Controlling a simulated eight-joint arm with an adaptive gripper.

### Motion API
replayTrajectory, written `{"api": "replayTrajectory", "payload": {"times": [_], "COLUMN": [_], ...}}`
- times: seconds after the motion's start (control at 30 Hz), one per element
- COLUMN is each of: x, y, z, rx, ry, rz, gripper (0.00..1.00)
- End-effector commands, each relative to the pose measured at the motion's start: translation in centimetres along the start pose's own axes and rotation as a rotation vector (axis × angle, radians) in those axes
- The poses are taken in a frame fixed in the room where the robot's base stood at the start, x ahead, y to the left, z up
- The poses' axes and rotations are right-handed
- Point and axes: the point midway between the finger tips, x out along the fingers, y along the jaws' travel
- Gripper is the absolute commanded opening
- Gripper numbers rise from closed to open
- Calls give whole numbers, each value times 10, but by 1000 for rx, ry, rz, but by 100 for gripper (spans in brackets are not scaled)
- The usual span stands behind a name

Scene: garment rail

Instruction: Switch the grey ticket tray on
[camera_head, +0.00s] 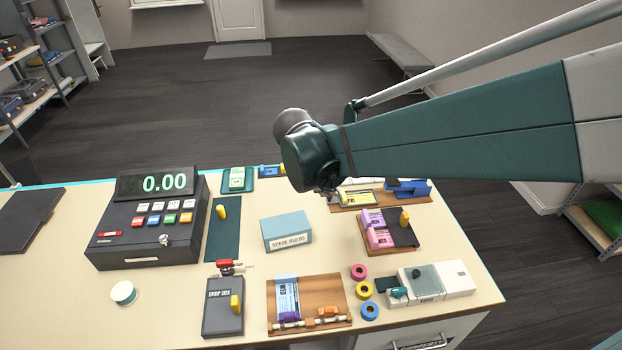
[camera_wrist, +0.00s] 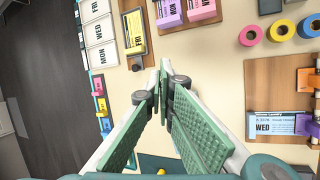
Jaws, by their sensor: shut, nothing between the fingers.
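No tray here is plainly marked as the grey ticket tray, so I cannot tell which it is. A brown board with a dark grey panel (camera_head: 401,231) carries pink and purple tickets and a yellow lever (camera_head: 404,218). A dark grey drop box (camera_head: 222,320) at the front has a yellow lever (camera_head: 236,304).
A cash register (camera_head: 150,218) stands at the left. A blue box (camera_head: 286,232) is mid-table. Pink, yellow and blue tape rolls (camera_head: 362,290) lie near the front right. A wooden board (camera_head: 258,300) with a blue ticket lies at the front. The table's left front is mostly clear.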

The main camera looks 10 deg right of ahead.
Motion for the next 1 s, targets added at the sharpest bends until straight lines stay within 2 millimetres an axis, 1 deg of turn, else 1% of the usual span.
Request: {"api": "replayTrajectory", "payload": {"times": [0.03, 0.5, 1.0], "x": [2, 25, 53], "y": [3, 22, 32], "z": [-6, -52, -105], "rx": [-27, -290, -558], "ry": [-8, -101, -202], "rz": [0, -8, -29], "gripper": [0, 0, 0]}}
